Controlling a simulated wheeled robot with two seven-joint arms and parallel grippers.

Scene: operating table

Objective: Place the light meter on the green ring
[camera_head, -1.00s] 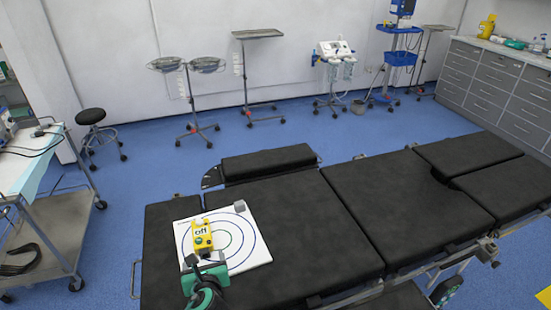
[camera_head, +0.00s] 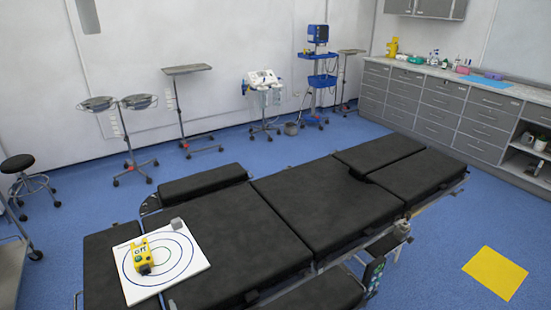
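The yellow light meter (camera_head: 142,255), with a label that seems to read "off", rests on the white target board (camera_head: 143,293) on the black operating table (camera_head: 205,290). The board carries concentric rings. The green ring (camera_head: 172,255) is the small inner one, and a larger blue ring lies around it. The meter sits left of the board's middle, over the left part of the rings, and hides some of them. Neither of my grippers shows in the head view.
The table's black cushions (camera_head: 325,212) stretch away to the right and are bare. A yellow square (camera_head: 495,272) lies on the blue floor at the right. Wheeled stands (camera_head: 187,70) and a stool (camera_head: 18,165) stand behind, with grey cabinets (camera_head: 440,110) at the back right.

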